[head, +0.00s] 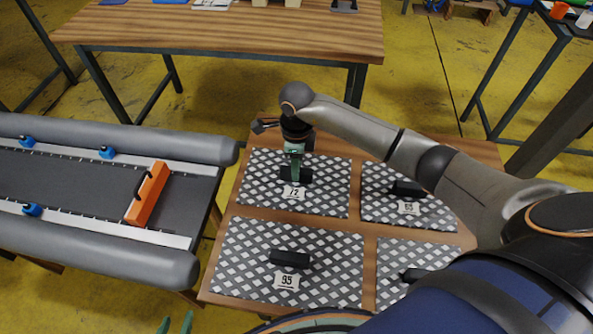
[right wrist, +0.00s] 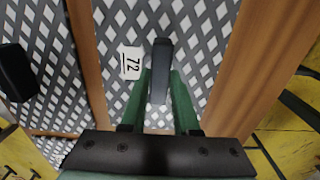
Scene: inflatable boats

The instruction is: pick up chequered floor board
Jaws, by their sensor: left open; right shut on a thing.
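Several chequered floor boards lie on a wooden table. The board labelled 72 (head: 330,195) is at the back left, and it also shows in the right wrist view (right wrist: 195,60). My right gripper (head: 294,178) points down at this board, its green fingers on either side of the black handle (right wrist: 160,70), shut on it. The board looks flat at table level. The board labelled 95 (head: 335,245) is in front of it, and another board (head: 435,205) is to the right. The front right board (head: 390,255) is partly hidden by my arm. My left gripper (head: 178,325) shows only its green fingertips, apart and empty, at the bottom edge.
A grey inflatable boat (head: 80,255) with an orange block (head: 148,193) and blue fittings lies to the left. A wooden workbench (head: 230,28) stands behind. Yellow floor is open between them.

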